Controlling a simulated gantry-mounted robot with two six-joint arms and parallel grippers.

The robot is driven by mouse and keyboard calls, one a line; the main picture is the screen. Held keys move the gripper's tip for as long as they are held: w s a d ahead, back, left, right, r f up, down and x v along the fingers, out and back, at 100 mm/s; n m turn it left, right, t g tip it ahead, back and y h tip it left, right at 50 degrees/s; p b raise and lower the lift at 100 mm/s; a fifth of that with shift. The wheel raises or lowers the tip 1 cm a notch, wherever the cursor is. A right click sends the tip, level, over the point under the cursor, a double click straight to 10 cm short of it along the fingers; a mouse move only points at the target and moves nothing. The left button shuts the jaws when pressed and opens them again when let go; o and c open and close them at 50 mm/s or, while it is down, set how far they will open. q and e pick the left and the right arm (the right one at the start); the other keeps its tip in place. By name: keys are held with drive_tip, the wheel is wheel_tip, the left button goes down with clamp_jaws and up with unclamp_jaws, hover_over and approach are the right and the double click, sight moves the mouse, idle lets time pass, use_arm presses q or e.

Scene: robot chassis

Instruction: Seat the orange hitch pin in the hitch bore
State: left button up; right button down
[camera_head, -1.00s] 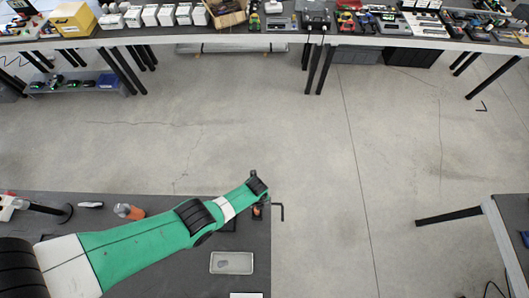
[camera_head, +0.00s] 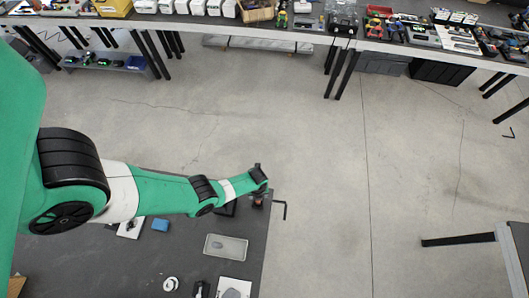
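My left arm comes in from the left, and its end, where my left gripper (camera_head: 258,190) is, lies over the right edge of the dark near table (camera_head: 150,262). The gripper is small and dark, and its fingers cannot be made out. A small orange-and-dark thing (camera_head: 258,202) shows right below the gripper at the table edge. I cannot tell whether it is the hitch pin, or whether it is held. A dark block (camera_head: 226,208) sits just left of it, partly behind the arm. I cannot make out the hitch bore. My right gripper is not in view.
A grey tray (camera_head: 225,249) and a blue block (camera_head: 160,225) lie on the near table. A black L-shaped piece (camera_head: 280,209) shows just past its right edge. Open floor (camera_head: 320,150) separates it from a cluttered long bench. Another table (camera_head: 515,250) stands at right.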

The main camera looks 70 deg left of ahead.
use_arm(q)
drive_tip(key=shift+a+f, duration=0.1)
drive_tip(key=shift+f, duration=0.1)
drive_tip(key=f+b, duration=0.5)
drive_tip(key=shift+s+f, duration=0.2)
drive_tip(key=shift+s, duration=0.1)
drive_tip(key=shift+r, duration=0.2)
drive_tip(key=shift+c, duration=0.3)
clamp_jaws()
